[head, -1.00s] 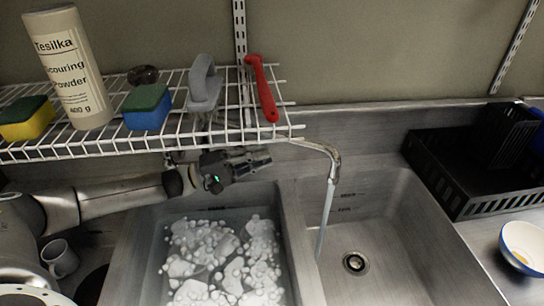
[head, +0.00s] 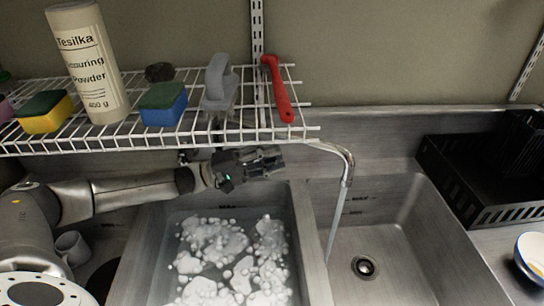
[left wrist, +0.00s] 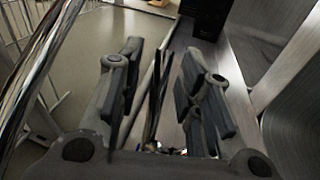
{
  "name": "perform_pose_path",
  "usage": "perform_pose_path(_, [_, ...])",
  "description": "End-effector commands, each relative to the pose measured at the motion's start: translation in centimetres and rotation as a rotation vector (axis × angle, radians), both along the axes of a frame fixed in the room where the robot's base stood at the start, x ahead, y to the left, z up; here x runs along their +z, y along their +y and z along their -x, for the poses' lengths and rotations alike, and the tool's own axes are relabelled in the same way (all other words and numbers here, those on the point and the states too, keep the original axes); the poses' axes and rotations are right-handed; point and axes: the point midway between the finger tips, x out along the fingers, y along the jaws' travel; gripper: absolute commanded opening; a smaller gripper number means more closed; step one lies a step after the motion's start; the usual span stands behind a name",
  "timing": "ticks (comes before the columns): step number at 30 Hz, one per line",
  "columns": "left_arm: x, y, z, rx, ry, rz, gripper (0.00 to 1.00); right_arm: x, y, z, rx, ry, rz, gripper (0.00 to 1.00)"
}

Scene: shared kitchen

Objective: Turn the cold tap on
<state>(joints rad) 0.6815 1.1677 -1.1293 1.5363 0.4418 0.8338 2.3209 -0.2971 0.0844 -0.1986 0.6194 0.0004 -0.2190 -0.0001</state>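The tap's spout (head: 345,160) curves out from under the wire shelf over the right basin, and a thin stream of water (head: 336,222) runs from it. The cold tap's handle is not clearly visible; the shelf and my gripper cover that area. My left gripper (head: 268,160) is under the shelf's front edge, above the back of the left basin and left of the spout. In the left wrist view its two fingers (left wrist: 160,95) stand apart with a gap between them, and I see nothing clearly held. My right gripper is in neither view.
The wire shelf (head: 215,137) hangs low over my left arm, carrying scouring powder (head: 88,65), sponges (head: 162,105), a grey brush (head: 219,85) and a red-handled tool (head: 277,90). The left basin (head: 165,250) holds foamy water. A black rack (head: 470,195) and bowl (head: 531,255) stand right.

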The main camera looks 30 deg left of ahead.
Motion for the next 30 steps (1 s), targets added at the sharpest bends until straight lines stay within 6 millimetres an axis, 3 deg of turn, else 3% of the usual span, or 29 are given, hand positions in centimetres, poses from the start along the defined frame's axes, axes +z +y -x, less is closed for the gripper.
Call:
perform_pose_path(18, [-2.4, 8.5, 6.2, 0.003, 0.003, -0.004, 0.33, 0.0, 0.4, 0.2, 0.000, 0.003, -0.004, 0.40])
perform_pose_path(30, [-2.5, 9.3, 6.8, 0.001, 0.001, -0.001, 0.33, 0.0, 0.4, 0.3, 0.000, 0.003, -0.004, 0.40])
